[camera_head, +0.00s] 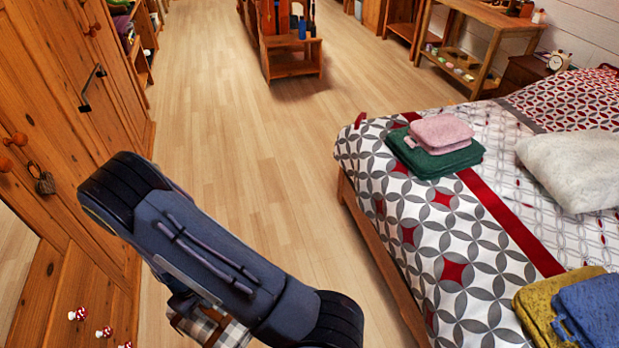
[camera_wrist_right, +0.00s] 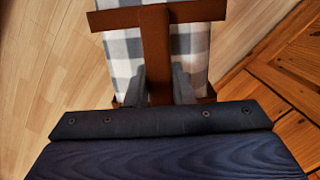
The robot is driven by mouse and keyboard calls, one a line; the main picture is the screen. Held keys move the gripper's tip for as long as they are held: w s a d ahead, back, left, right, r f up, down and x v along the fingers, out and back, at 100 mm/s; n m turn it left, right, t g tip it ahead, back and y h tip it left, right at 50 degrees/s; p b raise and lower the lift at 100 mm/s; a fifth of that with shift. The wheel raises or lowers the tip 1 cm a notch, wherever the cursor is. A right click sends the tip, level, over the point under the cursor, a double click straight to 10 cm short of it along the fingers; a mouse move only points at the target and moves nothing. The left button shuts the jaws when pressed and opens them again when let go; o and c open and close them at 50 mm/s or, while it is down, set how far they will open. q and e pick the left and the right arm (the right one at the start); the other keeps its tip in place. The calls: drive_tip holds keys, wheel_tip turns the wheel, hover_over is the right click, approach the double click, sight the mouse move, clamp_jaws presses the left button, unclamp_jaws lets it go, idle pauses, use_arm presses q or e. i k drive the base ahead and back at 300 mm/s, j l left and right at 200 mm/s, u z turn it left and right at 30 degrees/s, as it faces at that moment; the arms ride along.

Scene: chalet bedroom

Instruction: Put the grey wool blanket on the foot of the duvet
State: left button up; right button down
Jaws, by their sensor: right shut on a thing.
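The grey wool blanket (camera_head: 232,333) shows as a folded grey-and-white checked bundle with a brown strap, partly hidden under my right arm at the bottom of the head view. In the right wrist view the blanket (camera_wrist_right: 190,55) hangs beyond my right gripper (camera_wrist_right: 159,88), whose fingers are shut on the brown strap handle. The duvet (camera_head: 433,205), white with grey circles and red patches, covers the bed at right, apart from the blanket. A red band crosses it. My left gripper is not in view.
A green and a pink folded cloth (camera_head: 440,132) lie stacked on the duvet's far-left corner. Yellow (camera_head: 535,305) and blue (camera_head: 595,310) folded cloths lie at the near right. A wooden wardrobe (camera_head: 50,100) stands close at left. The floor (camera_head: 260,150) between wardrobe and bed is clear.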

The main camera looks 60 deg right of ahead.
sight(486, 226)
drive_tip(key=i+l+z, duration=0.15)
drive_tip(key=z, duration=0.3)
drive_tip(key=i+l+z, duration=0.1)
drive_tip(key=z, duration=0.4)
drive_tip(key=i+z, duration=0.25)
drive_tip(key=z, duration=0.2)
drive_tip(key=i+z, duration=0.2)
drive_tip(key=z, duration=0.25)
